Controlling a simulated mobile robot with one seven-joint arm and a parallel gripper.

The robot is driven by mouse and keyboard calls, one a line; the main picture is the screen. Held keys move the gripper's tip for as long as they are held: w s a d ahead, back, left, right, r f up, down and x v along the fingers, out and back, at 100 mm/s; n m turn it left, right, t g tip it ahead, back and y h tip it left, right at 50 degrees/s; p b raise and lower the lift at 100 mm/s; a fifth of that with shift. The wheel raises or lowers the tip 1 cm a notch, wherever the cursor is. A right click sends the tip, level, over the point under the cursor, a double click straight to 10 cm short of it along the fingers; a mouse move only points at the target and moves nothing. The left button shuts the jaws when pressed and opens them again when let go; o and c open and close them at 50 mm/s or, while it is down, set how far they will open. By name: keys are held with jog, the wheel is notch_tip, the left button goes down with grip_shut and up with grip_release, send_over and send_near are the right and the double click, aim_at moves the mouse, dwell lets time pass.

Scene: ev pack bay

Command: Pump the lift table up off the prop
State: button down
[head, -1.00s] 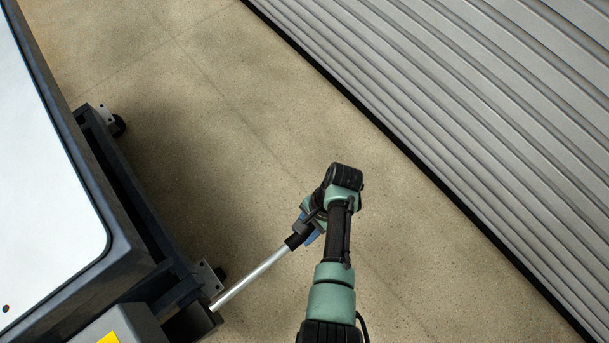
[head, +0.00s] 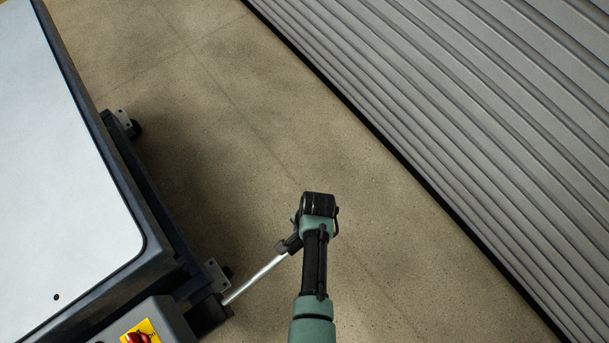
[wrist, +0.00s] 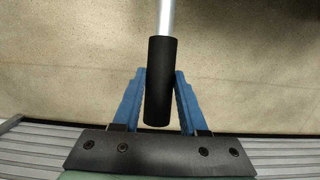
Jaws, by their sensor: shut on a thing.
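The lift table (head: 70,150) stands at the left in the head view, with a pale flat top and a dark frame on castors. A silver pump lever (head: 254,279) slants out from the table's lower corner to my gripper (head: 287,244). In the wrist view the blue fingers of my gripper (wrist: 160,95) are shut on the lever's black grip (wrist: 158,85), one on each side. The silver rod (wrist: 165,18) runs on beyond the grip. In the head view my arm hides most of the fingers. No prop shows in these views.
A grey box with a red knob on a yellow plate (head: 143,331) sits at the table's near corner. A ribbed grey shutter wall (head: 460,130) runs along the right. Bare concrete floor (head: 220,110) lies between the table and the wall.

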jog(key=shift+s+a+f, duration=0.15)
jog(key=shift+s+f, duration=0.1)
